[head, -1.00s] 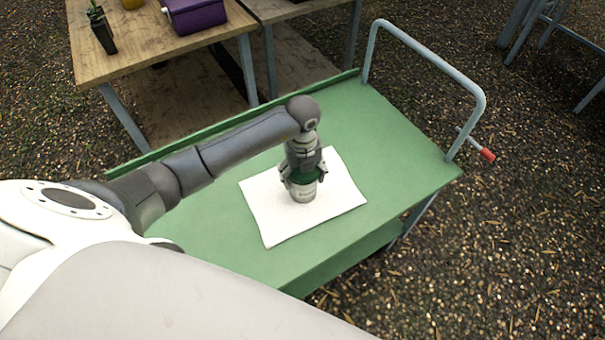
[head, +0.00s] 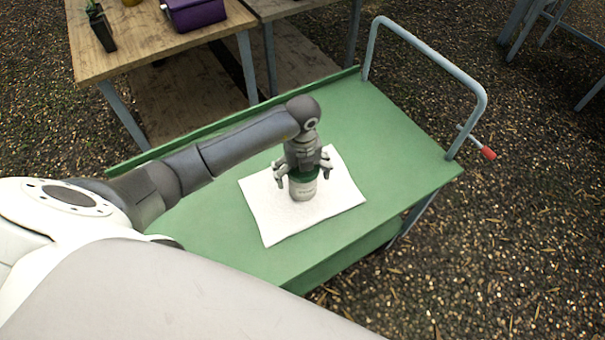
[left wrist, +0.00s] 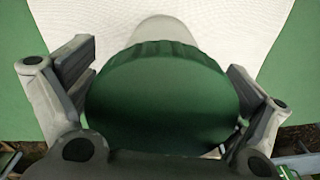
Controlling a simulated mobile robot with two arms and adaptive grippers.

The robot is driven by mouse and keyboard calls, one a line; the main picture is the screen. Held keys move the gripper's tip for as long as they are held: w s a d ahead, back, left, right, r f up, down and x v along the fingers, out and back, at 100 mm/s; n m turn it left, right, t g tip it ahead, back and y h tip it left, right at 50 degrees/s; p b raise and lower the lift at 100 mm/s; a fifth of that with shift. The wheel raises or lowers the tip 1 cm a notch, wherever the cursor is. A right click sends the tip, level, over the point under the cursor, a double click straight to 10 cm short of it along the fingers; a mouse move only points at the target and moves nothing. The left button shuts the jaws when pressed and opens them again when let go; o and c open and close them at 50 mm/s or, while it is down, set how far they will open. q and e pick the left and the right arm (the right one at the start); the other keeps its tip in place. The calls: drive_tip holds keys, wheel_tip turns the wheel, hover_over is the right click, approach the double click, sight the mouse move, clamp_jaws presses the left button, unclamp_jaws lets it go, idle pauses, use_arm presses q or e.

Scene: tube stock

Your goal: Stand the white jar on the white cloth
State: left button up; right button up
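The white jar (head: 303,190) with a green lid stands upright on the white cloth (head: 268,216), near its middle. The cloth lies flat on the green cart top. My left gripper (head: 303,180) is over the jar from above, its fingers spread on both sides of the lid. In the left wrist view the green lid (left wrist: 160,95) fills the middle, with gaps between it and the finger pads. The jar's white body (left wrist: 165,30) shows beyond the lid over the cloth (left wrist: 110,22). My right gripper is in neither view.
The green cart (head: 385,150) has a grey handle (head: 425,45) with a red grip at its right end. The cart top around the cloth is clear.

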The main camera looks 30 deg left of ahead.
use_arm(q)
wheel_tip(320, 180, up, 12)
drive_tip(key=shift+w+f+b, duration=0.1)
drive_tip(key=shift+f+b, duration=0.1)
drive_tip(key=shift+b, duration=0.6)
drive_tip(key=shift+r, duration=0.5)
drive_tip(key=shift+d+f, duration=0.1)
